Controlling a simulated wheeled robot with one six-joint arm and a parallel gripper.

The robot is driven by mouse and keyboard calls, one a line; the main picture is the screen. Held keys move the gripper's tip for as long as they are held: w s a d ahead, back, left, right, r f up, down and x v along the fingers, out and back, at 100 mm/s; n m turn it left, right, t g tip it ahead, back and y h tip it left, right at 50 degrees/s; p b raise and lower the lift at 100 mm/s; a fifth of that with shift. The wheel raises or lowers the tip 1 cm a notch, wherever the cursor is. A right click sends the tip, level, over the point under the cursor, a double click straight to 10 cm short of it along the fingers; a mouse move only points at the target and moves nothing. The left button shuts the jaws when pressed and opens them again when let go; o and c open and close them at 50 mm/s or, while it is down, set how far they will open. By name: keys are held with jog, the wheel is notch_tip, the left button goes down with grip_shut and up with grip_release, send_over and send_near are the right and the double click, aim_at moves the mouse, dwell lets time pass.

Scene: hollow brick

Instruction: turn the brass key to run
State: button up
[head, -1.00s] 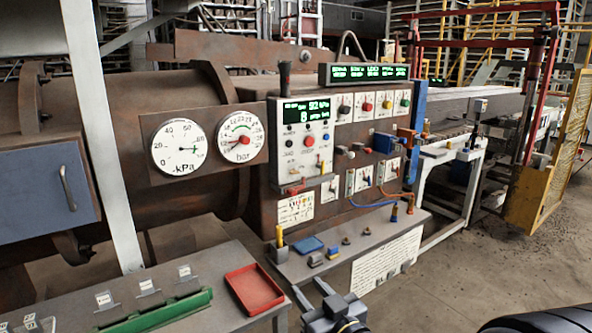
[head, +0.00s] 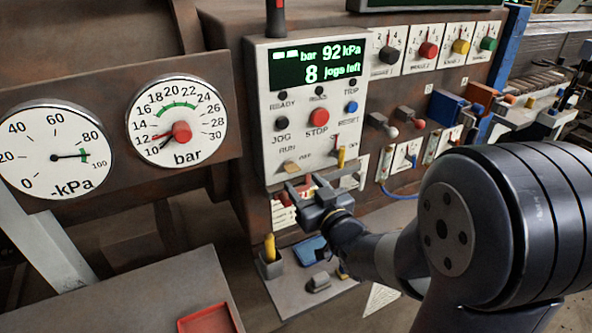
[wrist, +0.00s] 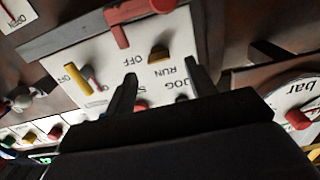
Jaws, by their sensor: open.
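The brass key (head: 290,167) sits on the lower left of the light grey control panel (head: 258,130), between the RUN and OFF labels. In the wrist view, which shows the lettering upside down, the brass key (wrist: 158,54) stands between OFF and RUN. My gripper (head: 304,187) is just below and in front of the key, with fingers apart and empty. In the wrist view my gripper (wrist: 160,72) has one finger on either side of the key in the picture. The fingertips appear short of the key; contact cannot be seen.
A yellow-handled switch (head: 341,157) is right of the key. The red STOP button (head: 319,117) is above. A red handle (wrist: 117,28) shows beyond the panel edge in the wrist view. A bench holds a yellow-handled tool (head: 270,247) and a blue tray (head: 309,250).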

aim_at(295, 171)
jog(key=p+x, duration=0.1)
jog(key=x, duration=0.3)
jog(key=shift+w+d+r, duration=0.1)
jog(key=shift+r, duration=0.05)
jog(key=shift+w+a, duration=0.25)
jog(key=shift+w, duration=0.4)
jog(key=shift+c, duration=0.5)
jog(key=c, duration=0.9)
